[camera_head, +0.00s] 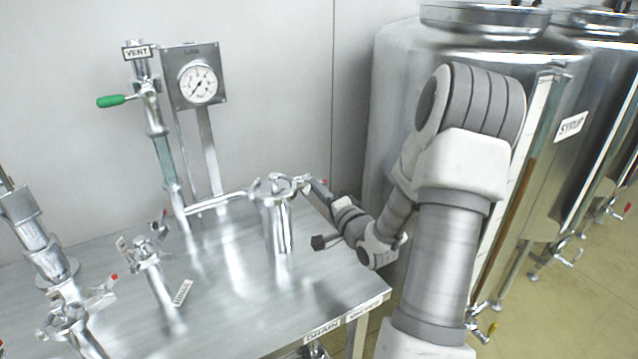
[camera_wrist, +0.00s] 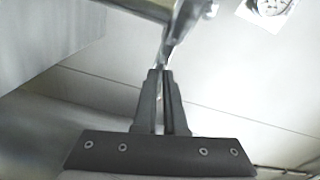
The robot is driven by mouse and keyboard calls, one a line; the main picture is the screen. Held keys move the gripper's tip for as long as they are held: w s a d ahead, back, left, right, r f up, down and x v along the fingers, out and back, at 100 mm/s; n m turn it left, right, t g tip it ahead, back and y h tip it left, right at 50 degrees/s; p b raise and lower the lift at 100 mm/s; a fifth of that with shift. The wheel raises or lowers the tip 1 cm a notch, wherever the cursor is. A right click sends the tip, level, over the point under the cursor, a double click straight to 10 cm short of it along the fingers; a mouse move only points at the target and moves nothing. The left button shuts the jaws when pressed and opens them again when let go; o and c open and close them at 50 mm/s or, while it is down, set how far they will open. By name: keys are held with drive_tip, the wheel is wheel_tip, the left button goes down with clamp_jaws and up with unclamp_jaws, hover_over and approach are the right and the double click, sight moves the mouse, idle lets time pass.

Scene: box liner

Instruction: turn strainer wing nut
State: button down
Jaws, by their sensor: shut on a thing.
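The strainer (camera_head: 279,226) is an upright shiny metal cylinder on the steel table, with a clamp around its top. My gripper (camera_head: 316,187) reaches in from the right at the height of the clamp. In the wrist view, my gripper (camera_wrist: 163,72) has its fingers close together on a thin metal wing of the wing nut (camera_wrist: 167,52). The fingers cover part of the wing nut in the head view.
Other clamped fittings (camera_head: 147,255) stand to the left. A large steel tank (camera_head: 392,105) is close behind my arm. The table's front middle is clear.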

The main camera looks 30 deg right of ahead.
drive_tip(key=shift+r+m+p, duration=0.1)
drive_tip(key=shift+m+p, duration=0.5)
drive_tip(key=shift+m, duration=0.5)
drive_tip(key=c, duration=1)
unclamp_jaws()
drive_tip(key=shift+s+a+p, duration=0.25)
drive_tip(key=shift+s+p, duration=1)
drive_tip(key=shift+s, duration=1.65)
drive_tip(key=shift+s+a+p, duration=0.2)
drive_tip(key=shift+s+p, duration=1)
drive_tip(key=shift+s, duration=1.65)
drive_tip(key=shift+s+a+p, duration=0.25)
drive_tip(key=shift+s+p, duration=1)
drive_tip(key=shift+s, duration=1.65)
